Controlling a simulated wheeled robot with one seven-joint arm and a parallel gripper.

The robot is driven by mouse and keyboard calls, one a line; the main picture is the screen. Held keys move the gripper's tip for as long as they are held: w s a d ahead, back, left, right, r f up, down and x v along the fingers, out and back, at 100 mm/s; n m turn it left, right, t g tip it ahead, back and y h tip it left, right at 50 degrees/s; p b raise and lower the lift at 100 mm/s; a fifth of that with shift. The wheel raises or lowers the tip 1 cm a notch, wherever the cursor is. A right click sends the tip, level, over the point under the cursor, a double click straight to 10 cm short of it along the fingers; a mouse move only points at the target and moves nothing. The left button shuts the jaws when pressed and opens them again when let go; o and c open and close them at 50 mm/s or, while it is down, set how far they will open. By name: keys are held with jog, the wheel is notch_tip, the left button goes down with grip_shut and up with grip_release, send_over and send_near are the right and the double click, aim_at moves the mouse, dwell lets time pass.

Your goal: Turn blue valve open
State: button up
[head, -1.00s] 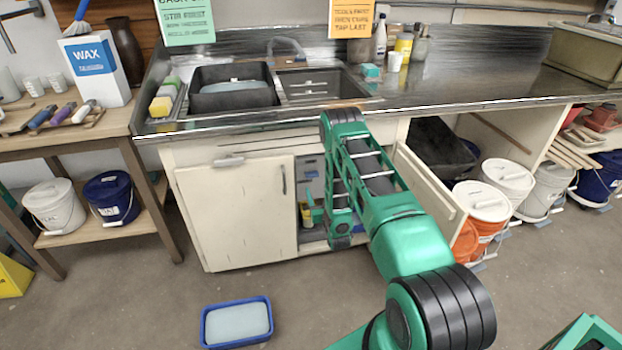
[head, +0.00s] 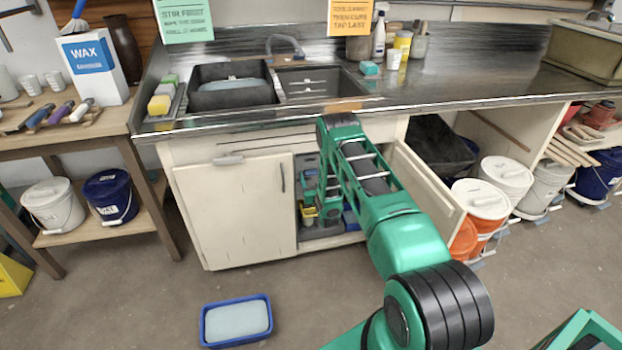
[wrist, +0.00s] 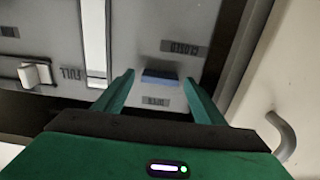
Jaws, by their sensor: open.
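A small dark blue handle (wrist: 161,77), which looks like the blue valve, sits on a grey panel in the wrist view. My gripper (wrist: 158,80) is open, with one green finger on each side of the handle. I cannot tell whether the fingers touch it or how deep they reach. In the head view my arm reaches into the open cabinet (head: 235,210) under the sink, and the arm hides the gripper's tips and the blue handle.
A white handle (wrist: 36,74) and a white vertical strip (wrist: 95,40) are left of the fingers. Yellow items (head: 308,212) stand inside the cabinet. A blue tub (head: 237,321) lies on the floor.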

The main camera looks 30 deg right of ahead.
jog(key=c, duration=1.1)
jog(key=shift+o, duration=0.2)
jog(key=shift+m, duration=0.3)
jog(key=m, duration=0.3)
jog(key=shift+d+m, duration=0.2)
jog(key=shift+m, duration=0.2)
jog(key=m, duration=0.4)
jog(key=shift+d, duration=0.1)
jog(key=m, duration=0.5)
jog(key=shift+d+f, duration=0.1)
jog(key=shift+d+f+m, duration=0.1)
jog(key=shift+m, duration=2.2)
